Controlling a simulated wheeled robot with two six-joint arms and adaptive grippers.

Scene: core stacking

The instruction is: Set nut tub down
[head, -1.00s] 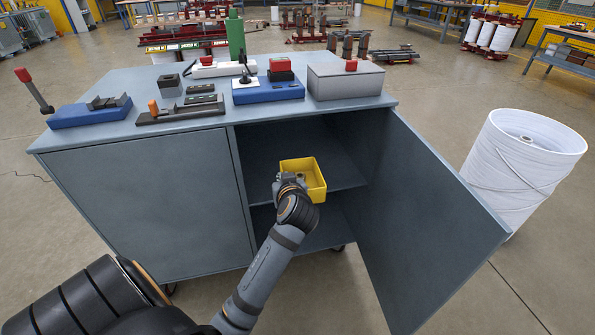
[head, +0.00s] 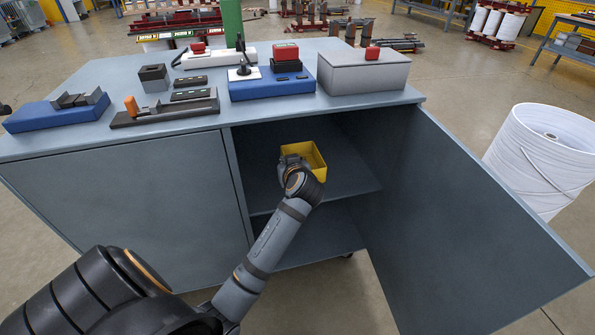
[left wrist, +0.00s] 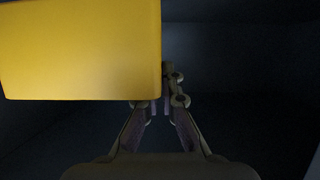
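The yellow nut tub (head: 318,163) is inside the open right half of the cabinet, at the level of the middle shelf (head: 346,180). I cannot tell whether its base touches the shelf. My left gripper (head: 291,163) is at the tub's near left side. In the left wrist view the tub (left wrist: 80,50) fills the upper left. The left gripper's fingers (left wrist: 164,96) are close together at the tub's lower right edge, with one fingertip hidden by the tub; they look shut on its wall. The tub's contents cannot be made out. My right gripper is out of view.
The cabinet door (head: 470,215) stands open to the right, beside my left arm. The cabinet top (head: 225,112) carries blue fixtures, a grey box (head: 362,75) and small blocks. A white drum (head: 540,160) stands beyond the door. The shelf has bare room right of the tub.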

